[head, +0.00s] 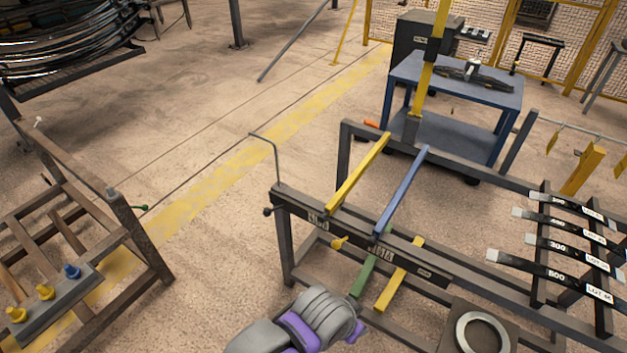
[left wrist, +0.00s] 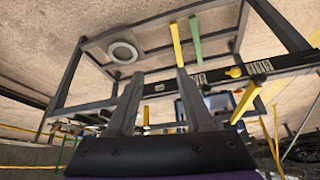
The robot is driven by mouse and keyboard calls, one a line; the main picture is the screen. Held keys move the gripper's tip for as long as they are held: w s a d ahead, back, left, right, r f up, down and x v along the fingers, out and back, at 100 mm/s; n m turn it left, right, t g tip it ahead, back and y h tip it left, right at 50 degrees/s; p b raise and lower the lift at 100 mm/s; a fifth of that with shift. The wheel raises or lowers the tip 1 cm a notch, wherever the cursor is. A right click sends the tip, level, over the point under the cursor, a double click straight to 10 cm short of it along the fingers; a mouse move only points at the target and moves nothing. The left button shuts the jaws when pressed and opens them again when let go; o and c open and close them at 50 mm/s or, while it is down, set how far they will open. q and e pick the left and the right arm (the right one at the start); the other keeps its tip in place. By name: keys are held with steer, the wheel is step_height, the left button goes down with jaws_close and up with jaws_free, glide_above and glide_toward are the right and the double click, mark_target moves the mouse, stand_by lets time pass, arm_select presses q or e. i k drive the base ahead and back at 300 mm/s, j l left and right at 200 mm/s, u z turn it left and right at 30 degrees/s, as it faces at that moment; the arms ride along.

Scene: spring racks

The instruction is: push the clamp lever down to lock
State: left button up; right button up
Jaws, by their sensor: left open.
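I cannot tell for sure which part is the clamp lever. A small yellow handle (head: 339,243) sits on the dark labelled bar (head: 300,212) of the rack in the head view. It also shows in the left wrist view (left wrist: 236,72), right of my fingers. A thin bent rod (head: 277,158) rises from the bar's left end. My left gripper (left wrist: 159,76) is open, with nothing seen between its fingers, pointing towards the rack. In the head view my grey and purple arm is at the bottom centre, and its fingers cannot be made out. My right gripper is not in view.
Yellow (head: 360,172) and blue (head: 403,188) bars cross the rack's top; green (head: 364,276) and yellow (head: 399,274) bars sit lower. A plate with a ring (head: 462,333) is nearby. A brown rack (head: 140,240) stands left, a blue cart (head: 450,132) behind. Floor between racks is clear.

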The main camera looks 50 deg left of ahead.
mark_target(266, 212)
steer(key=u, duration=2.05)
steer(key=i+j+u, duration=0.1)
steer(key=i+u, duration=0.2)
steer(key=i, duration=0.2)
steer(key=i+u, duration=0.35)
steer(key=i, duration=0.2)
